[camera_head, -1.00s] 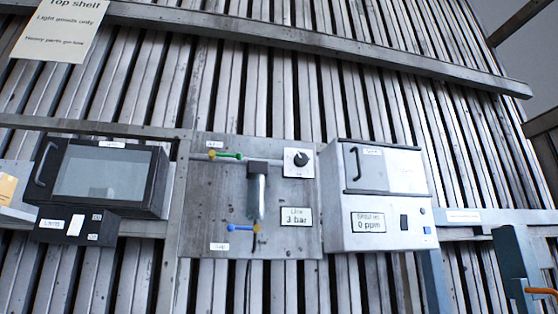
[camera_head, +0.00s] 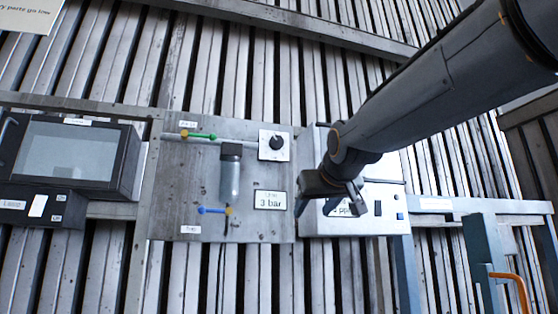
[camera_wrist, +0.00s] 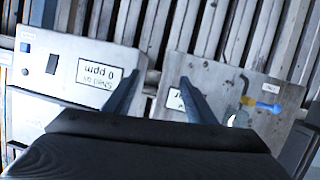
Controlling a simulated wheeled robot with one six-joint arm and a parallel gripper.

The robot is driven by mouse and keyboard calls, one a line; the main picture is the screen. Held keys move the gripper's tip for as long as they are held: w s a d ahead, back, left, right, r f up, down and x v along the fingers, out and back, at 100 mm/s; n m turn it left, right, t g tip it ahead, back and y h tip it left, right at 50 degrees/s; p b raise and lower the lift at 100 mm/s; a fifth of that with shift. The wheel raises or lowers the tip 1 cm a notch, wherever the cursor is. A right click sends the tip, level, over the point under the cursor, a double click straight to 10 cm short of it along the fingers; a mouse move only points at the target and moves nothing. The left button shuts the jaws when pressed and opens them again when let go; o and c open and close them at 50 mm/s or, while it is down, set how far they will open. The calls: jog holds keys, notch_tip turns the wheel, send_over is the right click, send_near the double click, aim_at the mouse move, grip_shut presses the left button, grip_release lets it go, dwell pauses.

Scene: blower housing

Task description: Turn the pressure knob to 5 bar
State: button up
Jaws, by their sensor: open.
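The pressure knob (camera_head: 276,143) is a dark round knob on a white square plate at the upper right of a grey metal panel (camera_head: 170,215). A display (camera_head: 270,200) below it reads 3 bar. My gripper (camera_head: 332,203) is in front of the white box to the right of the panel, lower than the knob and apart from it. In the wrist view my gripper (camera_wrist: 157,82) is open with nothing between its fingers. That view is upside down, and the knob cannot be made out in it. One finger partly covers the display (camera_wrist: 175,99).
The panel also carries a green-handled valve (camera_head: 198,135), a blue-handled valve (camera_head: 213,210) and a clear filter bowl (camera_head: 230,178). A white box (camera_head: 385,195) is partly hidden by my arm. A dark windowed cabinet (camera_head: 75,158) is at left; a blue post with an orange handle (camera_head: 510,278) is at right.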

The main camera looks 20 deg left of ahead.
aim_at(277, 141)
jog(key=s+a+r+n+t+y, duration=0.1)
jog(key=s+a+r+y, duration=0.15)
jog(key=r, duration=0.75)
jog(key=s+a+r+t+y, duration=0.15)
jog(key=s+r, duration=0.25)
jog(key=r, duration=0.5)
jog(key=shift+h, duration=0.5)
jog(key=p+x, duration=0.1)
jog(key=x, duration=0.2)
jog(key=p+x, duration=0.2)
jog(key=x, duration=0.1)
jog(key=shift+s+a+r, duration=0.1)
jog(key=shift+s+a, duration=0.2)
jog(key=shift+a, duration=0.1)
jog(key=shift+g+p+x, duration=0.25)
jog(key=shift+p+x, duration=0.1)
jog(key=shift+x, duration=0.45)
jog(key=shift+c, duration=0.2)
jog(key=c, duration=1)
